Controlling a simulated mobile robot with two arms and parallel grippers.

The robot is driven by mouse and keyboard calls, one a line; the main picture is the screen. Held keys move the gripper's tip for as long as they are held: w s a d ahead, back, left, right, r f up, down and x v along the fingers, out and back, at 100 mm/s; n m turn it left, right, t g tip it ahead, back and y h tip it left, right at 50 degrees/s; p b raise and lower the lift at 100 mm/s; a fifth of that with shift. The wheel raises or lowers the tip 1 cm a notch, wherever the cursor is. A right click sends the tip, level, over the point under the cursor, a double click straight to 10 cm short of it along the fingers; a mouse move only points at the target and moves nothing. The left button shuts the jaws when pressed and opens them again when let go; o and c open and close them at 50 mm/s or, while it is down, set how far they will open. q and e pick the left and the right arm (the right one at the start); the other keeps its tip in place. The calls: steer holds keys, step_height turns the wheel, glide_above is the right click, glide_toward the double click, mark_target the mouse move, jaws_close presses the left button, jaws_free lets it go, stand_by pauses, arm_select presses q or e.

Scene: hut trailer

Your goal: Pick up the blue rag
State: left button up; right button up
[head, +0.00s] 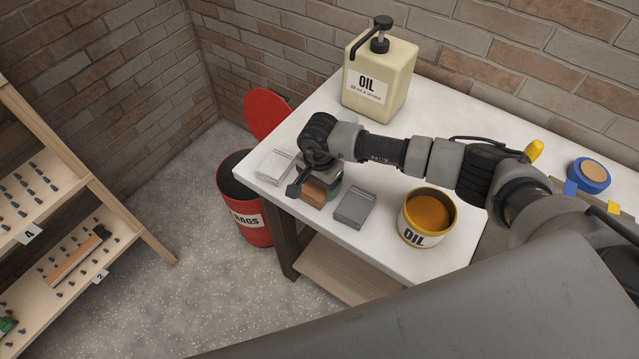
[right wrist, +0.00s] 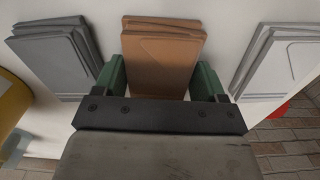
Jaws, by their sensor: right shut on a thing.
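No blue rag shows in either view. A folded brown rag (head: 314,193) lies near the left front edge of the white table, between a white rag and a grey rag. My right gripper (head: 318,186) is over it, coming down from above. In the right wrist view the brown rag (right wrist: 162,50) sits between the two green fingers of my right gripper (right wrist: 160,78), which is shut on it. The rag appears to be at table level; whether it is lifted I cannot tell. My left gripper is not in view.
A white rag (head: 275,166) and a grey rag (head: 354,206) flank the gripper. An open oil tin (head: 427,222), an oil jug (head: 380,80) and blue tape (head: 588,173) stand on the table (head: 400,285). A red bin (head: 257,236) stands left, below the edge.

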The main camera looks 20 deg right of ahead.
steer(key=shift+r+b, duration=0.3)
steer(key=shift+r, duration=0.25)
step_height(320, 180, up, 3)
steer(key=shift+s+d+f+b, duration=0.1)
steer(key=shift+s+b, duration=0.05)
steer(key=shift+b, duration=0.55)
steer(key=shift+s+d+r+b, duration=0.6)
steer(key=shift+s+r, duration=0.6)
steer(key=shift+s, duration=0.6)
steer(key=shift+s+d+r+b, duration=0.4)
steer(key=shift+s+d+r, duration=0.25)
steer(key=shift+s+r, duration=0.85)
steer(key=shift+s+d+r+b, duration=0.6)
steer(key=shift+s+r, duration=0.25)
steer(key=shift+s, duration=1.3)
